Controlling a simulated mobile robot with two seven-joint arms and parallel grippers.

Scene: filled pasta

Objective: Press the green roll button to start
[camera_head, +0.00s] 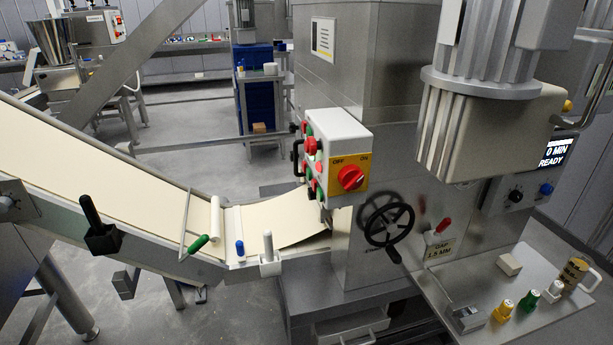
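A white control box (342,131) is fixed to the front of the steel machine. Its yellow front panel (340,163) carries a red rotary switch (351,178) between the words OFF and ON. The box's narrow left face holds several red and green buttons, seen at a steep angle. A red button (311,146) stands out most there. Neither of my grippers is in view.
A dough sheet (90,160) runs down the sloping conveyor into the machine below the box. A black handwheel (388,224) is right of it. A display (553,153) reads "0 MIN READY". A side table (545,275) holds small coloured items and a mug (574,275).

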